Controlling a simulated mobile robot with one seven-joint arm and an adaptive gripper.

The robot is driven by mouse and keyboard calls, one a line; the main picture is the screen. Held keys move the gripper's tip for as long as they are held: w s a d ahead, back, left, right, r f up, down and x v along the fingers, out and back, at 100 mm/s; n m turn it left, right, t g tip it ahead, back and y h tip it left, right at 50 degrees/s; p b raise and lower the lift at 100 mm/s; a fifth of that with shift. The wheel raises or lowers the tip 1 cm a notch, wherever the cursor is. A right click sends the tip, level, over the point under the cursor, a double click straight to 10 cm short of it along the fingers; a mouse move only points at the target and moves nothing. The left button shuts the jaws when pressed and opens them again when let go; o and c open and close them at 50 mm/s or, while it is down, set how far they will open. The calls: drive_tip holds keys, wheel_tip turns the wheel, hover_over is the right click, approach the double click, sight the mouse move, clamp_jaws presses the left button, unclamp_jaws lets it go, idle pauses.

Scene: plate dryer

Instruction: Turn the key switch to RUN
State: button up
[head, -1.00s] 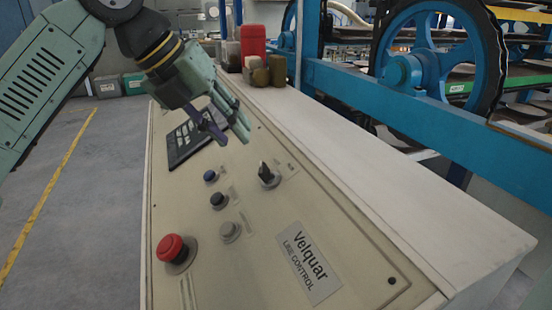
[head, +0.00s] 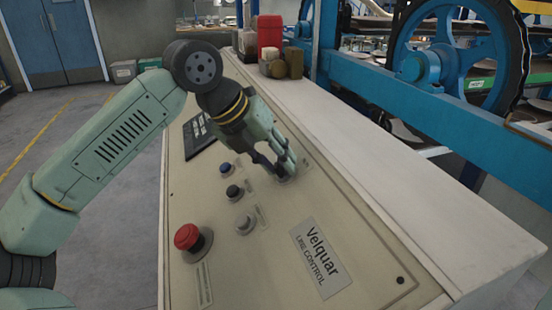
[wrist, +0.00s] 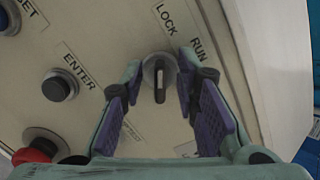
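The key switch (wrist: 159,78) shows in the wrist view as a dark knob with a pale mark on a round grey base. Its knob stands upright in the picture. The words LOCK (wrist: 165,18) and RUN (wrist: 197,50) are printed above and to its upper right. My gripper (wrist: 162,88) is open, with its purple-padded fingers on either side of the switch; I see gaps and cannot tell of any contact. In the head view my gripper (head: 284,164) is down at the panel and hides most of the switch.
The sloped panel has a red mushroom button (head: 187,236), a blue button (head: 226,169), a black button (head: 234,192) and a grey button (head: 244,223). Containers (head: 270,45) stand on the white ledge at the back. A blue-framed machine (head: 420,70) is to the right.

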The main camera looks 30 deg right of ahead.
drive_tip(key=shift+c, duration=0.5)
clamp_jaws()
